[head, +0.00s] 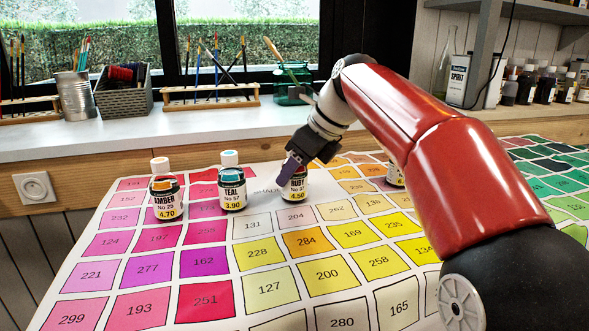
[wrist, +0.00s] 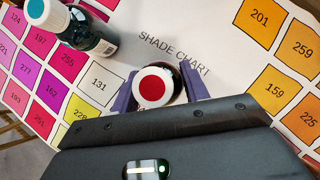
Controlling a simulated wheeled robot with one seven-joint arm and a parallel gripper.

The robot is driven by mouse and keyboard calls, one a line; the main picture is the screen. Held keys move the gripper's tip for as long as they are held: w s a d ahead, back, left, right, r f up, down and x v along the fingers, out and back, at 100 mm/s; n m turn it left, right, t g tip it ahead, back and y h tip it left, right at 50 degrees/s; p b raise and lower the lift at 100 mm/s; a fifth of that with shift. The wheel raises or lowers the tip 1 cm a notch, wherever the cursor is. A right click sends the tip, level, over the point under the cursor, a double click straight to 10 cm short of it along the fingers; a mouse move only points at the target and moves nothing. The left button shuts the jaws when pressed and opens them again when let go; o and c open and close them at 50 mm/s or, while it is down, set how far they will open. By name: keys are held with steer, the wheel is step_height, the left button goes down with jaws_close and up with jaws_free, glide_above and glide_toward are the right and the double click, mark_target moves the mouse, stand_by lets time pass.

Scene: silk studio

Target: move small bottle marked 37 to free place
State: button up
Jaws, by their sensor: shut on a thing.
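The small bottle labelled RUBY No 37 (head: 296,187) stands upright on the shade chart, to the right of the TEAL bottle (head: 232,190). My gripper (head: 291,163) reaches down from the right and is shut on it. In the wrist view the bottle's round red-topped cap (wrist: 153,88) lies between the two purple fingers of my gripper (wrist: 158,92). The bottle's lower part is hidden there. In the head view, the fingers cover its cap.
The AMBER bottle (head: 165,196) stands left of TEAL. Another bottle (head: 396,176) is partly hidden behind my arm at the right. The shade chart (head: 190,260) has bare coloured squares in front. Brush racks (head: 210,97) and a basket (head: 125,90) line the sill behind.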

steer(key=o, duration=1)
steer(key=shift+o, duration=0.2)
steer(key=shift+r, duration=0.25)
steer(key=p+v, duration=0.3)
steer(key=v, duration=0.8)
steer(key=shift+d+r+p, duration=0.2)
steer(key=shift+r+p, duration=0.1)
steer(key=shift+s, duration=0.1)
